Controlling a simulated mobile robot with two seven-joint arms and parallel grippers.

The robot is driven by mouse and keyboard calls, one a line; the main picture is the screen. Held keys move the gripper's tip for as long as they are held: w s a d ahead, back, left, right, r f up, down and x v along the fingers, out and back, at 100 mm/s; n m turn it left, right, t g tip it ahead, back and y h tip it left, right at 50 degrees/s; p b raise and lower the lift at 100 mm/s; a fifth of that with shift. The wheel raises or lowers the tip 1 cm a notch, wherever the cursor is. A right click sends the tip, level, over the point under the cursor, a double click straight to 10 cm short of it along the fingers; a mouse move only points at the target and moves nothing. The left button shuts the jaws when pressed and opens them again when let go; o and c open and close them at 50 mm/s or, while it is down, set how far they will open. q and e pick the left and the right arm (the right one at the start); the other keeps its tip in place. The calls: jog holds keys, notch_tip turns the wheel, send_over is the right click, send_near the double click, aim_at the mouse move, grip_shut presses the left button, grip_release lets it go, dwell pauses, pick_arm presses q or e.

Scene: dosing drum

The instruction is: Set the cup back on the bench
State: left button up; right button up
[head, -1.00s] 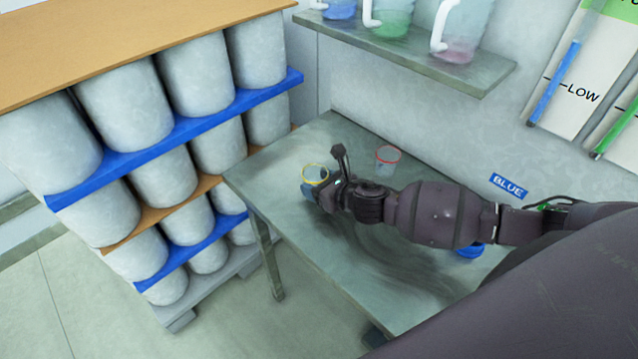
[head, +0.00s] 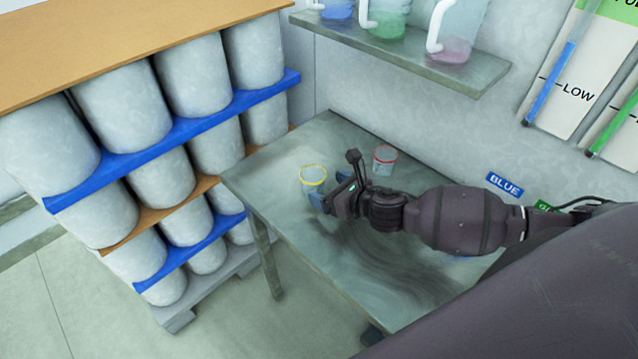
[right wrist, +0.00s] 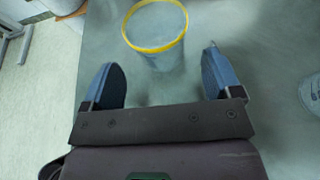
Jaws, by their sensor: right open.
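A clear cup with a yellow rim (head: 313,181) stands upright on the grey bench (head: 270,190), near its left end. It also shows at the top of the right wrist view (right wrist: 155,38), just beyond my fingertips. My right gripper (head: 322,202) is open and empty, with its blue fingers pointing at the cup and apart from it. In the right wrist view the two fingers (right wrist: 160,80) stand wide apart with bare bench between them. My left gripper is not in view.
A clear cup with a red rim (head: 385,158) stands near the wall, behind my right gripper. A shelf (head: 470,82) with several jugs hangs above the bench. A rack of grey drums (head: 150,110) stands at the left. The bench's front is clear.

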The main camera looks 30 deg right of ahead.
jog(key=v, duration=0.7)
dwell(0.5)
